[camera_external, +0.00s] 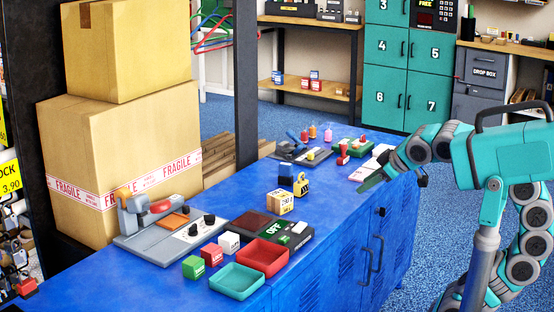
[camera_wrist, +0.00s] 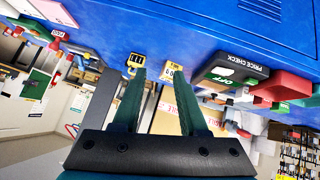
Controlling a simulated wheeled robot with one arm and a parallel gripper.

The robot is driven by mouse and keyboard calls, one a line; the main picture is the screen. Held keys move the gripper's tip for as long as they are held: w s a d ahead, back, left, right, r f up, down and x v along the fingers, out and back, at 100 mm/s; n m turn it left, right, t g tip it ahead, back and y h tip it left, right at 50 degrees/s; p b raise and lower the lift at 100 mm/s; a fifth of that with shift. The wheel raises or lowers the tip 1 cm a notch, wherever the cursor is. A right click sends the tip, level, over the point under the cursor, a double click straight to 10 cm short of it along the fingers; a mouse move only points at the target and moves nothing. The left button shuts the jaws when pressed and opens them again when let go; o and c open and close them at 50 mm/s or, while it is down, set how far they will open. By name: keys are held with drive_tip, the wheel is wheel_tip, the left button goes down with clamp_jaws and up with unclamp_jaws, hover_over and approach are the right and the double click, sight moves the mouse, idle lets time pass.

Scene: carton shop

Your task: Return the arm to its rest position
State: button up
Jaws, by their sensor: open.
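My gripper (camera_external: 372,182) is at the end of my teal and grey arm, above the right part of the blue bench (camera_external: 345,215). In the wrist view its two dark green fingers (camera_wrist: 160,95) are spread apart with nothing between them. That view is upside down, with the bench at the top. The gripper touches no object that I can see. My arm bends up and back to my body at the right of the external view.
Cartons (camera_external: 120,150) stand behind at left. Teal lockers (camera_external: 405,65) stand at the back. Blue floor is open beside the bench.

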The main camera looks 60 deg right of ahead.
wheel_tip(320, 180, down, 20)
drive_tip(key=s+a+g+b, duration=0.1)
drive_tip(key=a+g+b, duration=0.2)
drive_tip(key=g+b, duration=0.15)
drive_tip(key=s+a+f+g+y+b, duration=0.1)
drive_tip(key=s+f+g, duration=0.1)
drive_tip(key=s+f, duration=0.35)
drive_tip(key=s+a+f+m+g+b, duration=0.1)
drive_tip(key=s+f+g, duration=0.1)
drive_tip(key=f, duration=0.6)
drive_tip(key=s+a+f+g+y+b, duration=0.1)
drive_tip(key=s+f+g, duration=0.15)
drive_tip(key=f, duration=0.35)
wheel_tip(320, 180, up, 12)
drive_tip(key=s+p, duration=0.1)
drive_tip(key=p, duration=1.1)
drive_tip(key=shift+f, duration=0.15)
drive_tip(key=shift+s+a, duration=0.1)
